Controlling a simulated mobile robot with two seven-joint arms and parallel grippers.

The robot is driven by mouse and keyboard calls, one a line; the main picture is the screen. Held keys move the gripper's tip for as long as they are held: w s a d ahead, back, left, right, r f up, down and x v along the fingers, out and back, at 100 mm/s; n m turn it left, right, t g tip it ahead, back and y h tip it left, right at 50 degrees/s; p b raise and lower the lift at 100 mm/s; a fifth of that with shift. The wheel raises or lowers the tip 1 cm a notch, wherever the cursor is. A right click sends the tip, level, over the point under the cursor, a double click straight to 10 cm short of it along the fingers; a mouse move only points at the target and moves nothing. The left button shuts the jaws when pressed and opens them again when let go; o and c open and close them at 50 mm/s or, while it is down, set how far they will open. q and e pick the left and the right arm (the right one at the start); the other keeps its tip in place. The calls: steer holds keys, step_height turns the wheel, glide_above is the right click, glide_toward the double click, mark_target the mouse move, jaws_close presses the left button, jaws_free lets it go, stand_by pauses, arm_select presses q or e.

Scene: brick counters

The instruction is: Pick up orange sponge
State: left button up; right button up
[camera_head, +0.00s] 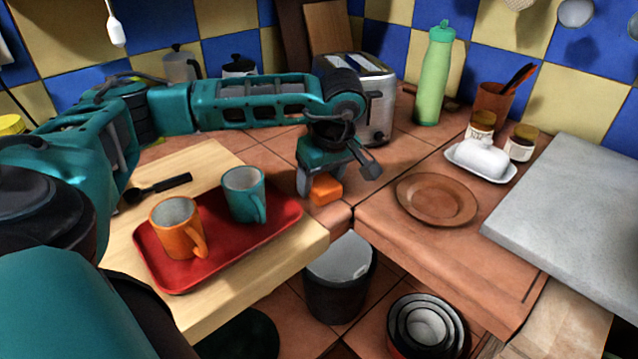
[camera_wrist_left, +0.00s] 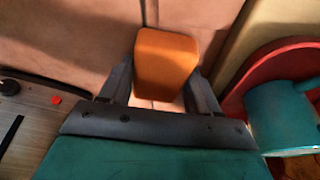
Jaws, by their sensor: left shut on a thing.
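The orange sponge (camera_head: 325,189) is a small block at the tiled counter's inner corner, just right of the red tray. My left gripper (camera_head: 322,186) reaches down over it from the teal arm and is shut on it. In the left wrist view the sponge (camera_wrist_left: 166,64) sits between the two dark fingers of the left gripper (camera_wrist_left: 160,88). I cannot tell whether the sponge still touches the counter. My right gripper is not in view.
A red tray (camera_head: 180,269) with an orange mug (camera_head: 176,226) and a teal mug (camera_head: 243,194) lies left of the sponge. A toaster (camera_head: 381,118) stands behind the gripper. A brown plate (camera_head: 436,198) is to the right. A bin (camera_head: 338,290) stands below the counter edge.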

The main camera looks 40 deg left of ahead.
arm_select(q)
step_height(320, 180, up, 14)
steer(key=p, duration=0.2)
step_height(320, 180, up, 6)
steer(key=f+p, duration=0.1)
steer(key=p, duration=0.2)
glide_above(321, 179)
steer(key=shift+r, duration=0.55)
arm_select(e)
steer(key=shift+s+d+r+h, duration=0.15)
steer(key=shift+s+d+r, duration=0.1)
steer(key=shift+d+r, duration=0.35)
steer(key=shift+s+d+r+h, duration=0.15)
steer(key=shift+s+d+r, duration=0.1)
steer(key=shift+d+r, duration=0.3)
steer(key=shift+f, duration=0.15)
